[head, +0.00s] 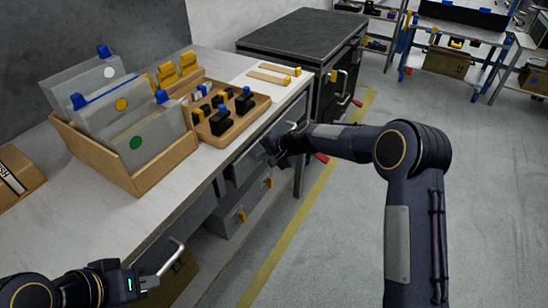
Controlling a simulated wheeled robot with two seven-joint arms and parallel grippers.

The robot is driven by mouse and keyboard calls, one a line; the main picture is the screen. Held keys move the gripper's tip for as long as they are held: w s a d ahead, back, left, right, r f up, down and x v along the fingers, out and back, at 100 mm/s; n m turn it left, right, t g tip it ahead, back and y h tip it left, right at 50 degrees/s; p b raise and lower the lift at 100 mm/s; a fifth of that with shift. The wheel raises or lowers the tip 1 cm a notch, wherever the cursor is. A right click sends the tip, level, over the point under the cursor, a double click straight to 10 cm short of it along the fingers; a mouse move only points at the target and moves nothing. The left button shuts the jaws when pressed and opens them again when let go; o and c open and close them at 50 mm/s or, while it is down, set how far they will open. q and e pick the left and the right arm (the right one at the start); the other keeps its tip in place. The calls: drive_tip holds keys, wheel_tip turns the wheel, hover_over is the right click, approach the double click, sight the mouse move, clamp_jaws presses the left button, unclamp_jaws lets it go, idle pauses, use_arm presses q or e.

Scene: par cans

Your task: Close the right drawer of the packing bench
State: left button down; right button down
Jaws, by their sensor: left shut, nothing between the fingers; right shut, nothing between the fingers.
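The packing bench (222,66) has a pale top and runs from the lower left to the upper middle. The grey front of its right drawer (243,168) shows below the top edge, partly hidden by my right gripper. A silver handle (292,127) shows just beyond that gripper. My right gripper (272,147) is shut and empty, close against the drawer front; I cannot tell whether it touches. How far the drawer stands out is unclear. My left gripper (148,282) is shut and empty at the lower left, beside another silver handle (172,258) on the bench front.
A wooden crate (92,150) of grey panels and a tray (232,122) of small black parts stand on the bench. A dark cabinet (300,32) with red-tipped handles stands beyond. Lower grey units (240,212) have yellow clips. The floor at right is clear.

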drive_tip(key=shift+w+a+r, duration=0.1)
drive_tip(key=shift+w+a, duration=0.4)
drive_tip(key=shift+a, duration=0.35)
